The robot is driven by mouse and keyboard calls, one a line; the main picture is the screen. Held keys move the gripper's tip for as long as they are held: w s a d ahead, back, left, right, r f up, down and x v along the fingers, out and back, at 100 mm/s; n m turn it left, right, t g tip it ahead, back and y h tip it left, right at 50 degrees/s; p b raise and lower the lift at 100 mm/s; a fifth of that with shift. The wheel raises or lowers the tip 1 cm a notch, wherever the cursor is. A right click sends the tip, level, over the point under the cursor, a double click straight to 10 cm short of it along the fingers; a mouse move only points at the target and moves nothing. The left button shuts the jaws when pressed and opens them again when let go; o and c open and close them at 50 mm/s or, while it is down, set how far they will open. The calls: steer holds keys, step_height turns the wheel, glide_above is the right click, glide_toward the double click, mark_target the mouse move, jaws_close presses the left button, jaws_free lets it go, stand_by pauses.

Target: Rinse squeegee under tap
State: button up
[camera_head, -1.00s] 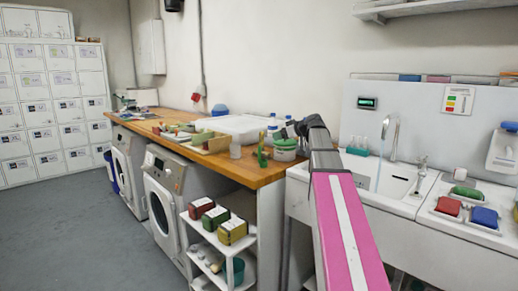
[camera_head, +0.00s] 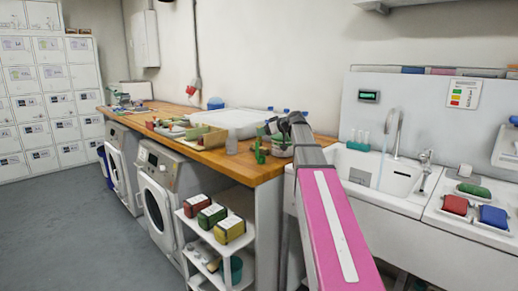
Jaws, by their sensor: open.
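My gripper (camera_head: 273,127) is open at the far end of my pink and grey arm, above the right end of the wooden counter. It is small and partly hidden by my arm. Just below it stand an upright green tool (camera_head: 260,152) and a green and white tub (camera_head: 282,149). I cannot tell whether the green tool is the squeegee, or whether the gripper touches it.
The wooden counter (camera_head: 233,172) holds a white tray (camera_head: 231,118), a beige bin (camera_head: 208,138) and small items. Red (camera_head: 455,205), green (camera_head: 473,189) and blue (camera_head: 493,216) blocks lie right of the sink. A white shelf cart (camera_head: 214,249) stands below the counter. Floor at left is clear.

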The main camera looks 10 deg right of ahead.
steer(key=x, duration=0.4)
jaws_close()
steer(key=shift+r, duration=0.2)
